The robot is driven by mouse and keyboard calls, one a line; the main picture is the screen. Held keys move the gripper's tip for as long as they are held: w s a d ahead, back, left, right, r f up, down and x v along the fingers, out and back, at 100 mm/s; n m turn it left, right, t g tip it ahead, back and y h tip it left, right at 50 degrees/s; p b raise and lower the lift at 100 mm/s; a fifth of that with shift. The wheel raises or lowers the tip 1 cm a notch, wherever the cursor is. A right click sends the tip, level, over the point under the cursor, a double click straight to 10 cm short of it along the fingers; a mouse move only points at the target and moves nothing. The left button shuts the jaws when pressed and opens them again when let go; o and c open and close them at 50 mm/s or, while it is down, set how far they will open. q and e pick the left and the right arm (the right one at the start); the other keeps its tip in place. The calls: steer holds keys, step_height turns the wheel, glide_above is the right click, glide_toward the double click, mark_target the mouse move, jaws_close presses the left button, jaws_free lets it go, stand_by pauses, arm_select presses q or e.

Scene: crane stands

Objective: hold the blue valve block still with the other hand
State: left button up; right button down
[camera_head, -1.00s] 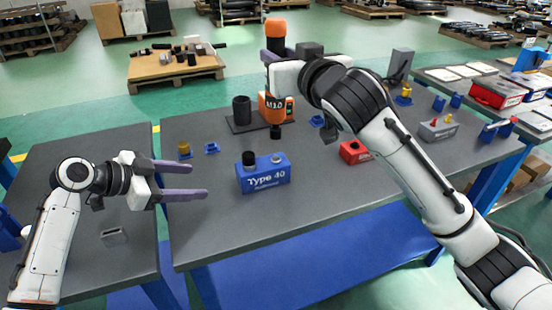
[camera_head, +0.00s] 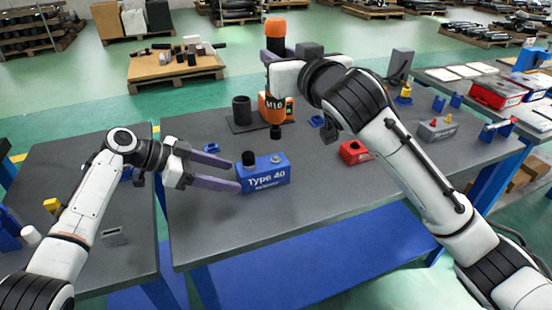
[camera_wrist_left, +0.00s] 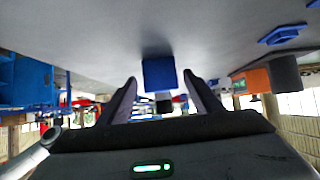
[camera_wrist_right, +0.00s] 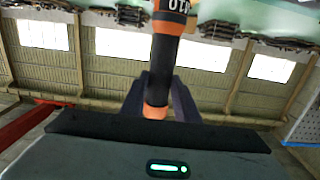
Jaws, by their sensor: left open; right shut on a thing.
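The blue valve block (camera_head: 264,176), marked "Type 40", stands on the grey table with a black cylinder on its left top. My left gripper (camera_head: 236,172) is open, its two purple fingers pointing at the block's left end. In the left wrist view the block (camera_wrist_left: 159,74) lies ahead, between the lines of the open fingers (camera_wrist_left: 160,92). It looks just beyond the tips; I cannot tell if they touch it. My right gripper (camera_head: 275,58) is shut on the orange-and-black screwdriver (camera_head: 276,28), held upright above the table. The tool (camera_wrist_right: 157,95) also shows between the fingers in the right wrist view.
The table front is clear. A gap separates the left table.

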mark_target(238, 178)
arm_select(q)
steer(key=shift+x, duration=2.05)
steer(key=c, duration=1.1)
